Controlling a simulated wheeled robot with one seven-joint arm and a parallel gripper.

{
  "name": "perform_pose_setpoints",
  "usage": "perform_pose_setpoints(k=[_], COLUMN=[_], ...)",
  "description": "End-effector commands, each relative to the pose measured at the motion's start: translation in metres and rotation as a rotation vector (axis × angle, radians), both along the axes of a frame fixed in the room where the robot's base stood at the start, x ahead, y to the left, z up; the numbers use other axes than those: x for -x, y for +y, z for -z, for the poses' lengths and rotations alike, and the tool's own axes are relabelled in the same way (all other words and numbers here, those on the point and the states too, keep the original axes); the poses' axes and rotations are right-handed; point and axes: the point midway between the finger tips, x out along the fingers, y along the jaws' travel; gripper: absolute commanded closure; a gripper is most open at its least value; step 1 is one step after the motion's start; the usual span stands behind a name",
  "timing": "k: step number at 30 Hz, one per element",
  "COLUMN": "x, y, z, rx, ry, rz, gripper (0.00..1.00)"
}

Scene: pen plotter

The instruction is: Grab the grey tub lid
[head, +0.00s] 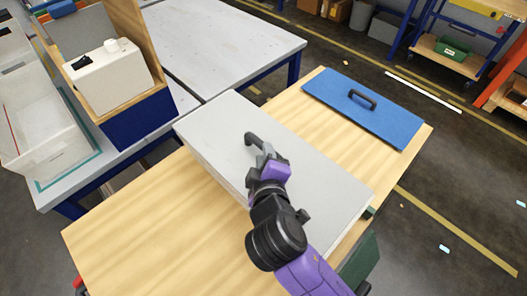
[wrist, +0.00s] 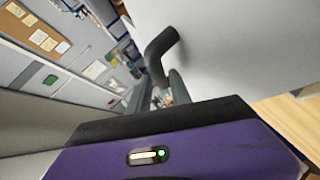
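The grey tub lid (head: 310,181) is a flat, pale grey panel on top of a grey box-shaped tub on the wooden table. A dark bar handle (head: 252,139) stands on it, and the handle also shows in the wrist view (wrist: 162,48). My gripper (head: 264,156) is at the near end of this handle, low over the lid. In the wrist view its two dark fingers (wrist: 161,82) stand a little apart, with the handle's end at or between their tips. I cannot tell whether they press on it. My gripper hides part of the handle.
A blue lid (head: 338,101) with a dark handle lies flat at the table's far right. The wooden table (head: 130,232) is clear at the left. A grey bench (head: 215,45) stands behind, with a white bin (head: 50,150) and a wooden-sided box (head: 143,118) at the left.

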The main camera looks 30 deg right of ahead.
Motion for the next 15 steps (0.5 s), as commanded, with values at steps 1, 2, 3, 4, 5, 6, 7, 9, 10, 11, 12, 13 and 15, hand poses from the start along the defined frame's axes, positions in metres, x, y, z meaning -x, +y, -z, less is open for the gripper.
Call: perform_pose_setpoints(k=[1, 2, 3, 4, 5, 6, 7, 9, 10, 11, 12, 13, 15], x=[-0.007, -0.011, -0.016, -0.02, -0.023, -0.028, -0.03, -0.034, -0.035, -0.036, -0.036, -0.036, -0.036], y=[-0.004, -0.005, -0.007, -0.009, -0.011, -0.012, -0.013, -0.015, -0.015, -0.016, -0.016, -0.016, -0.016], z=[0.0, 0.001, 0.003, 0.005, 0.008, 0.01, 0.011, 0.014, 0.014, 0.015, 0.016, 0.016, 0.016], rx=[0.001, 0.001, 0.0, -0.001, 0.0, 0.0, 0.001, -0.001, -0.001, -0.001, -0.001, -0.001, -0.001], ry=[0.0, 0.0, 0.001, 0.0, 0.001, -0.001, 0.0, 0.0, 0.0, 0.0, 0.0, 0.0, -0.001], rz=[0.002, 0.002, 0.001, 0.001, 0.002, 0.002, 0.001, 0.001, 0.0, 0.0, 0.0, 0.0, 0.0], gripper=[0.75, 0.75, 0.75, 0.75, 0.75, 0.75, 0.75, 0.75, 0.75, 0.75, 0.75, 0.75, 0.75])
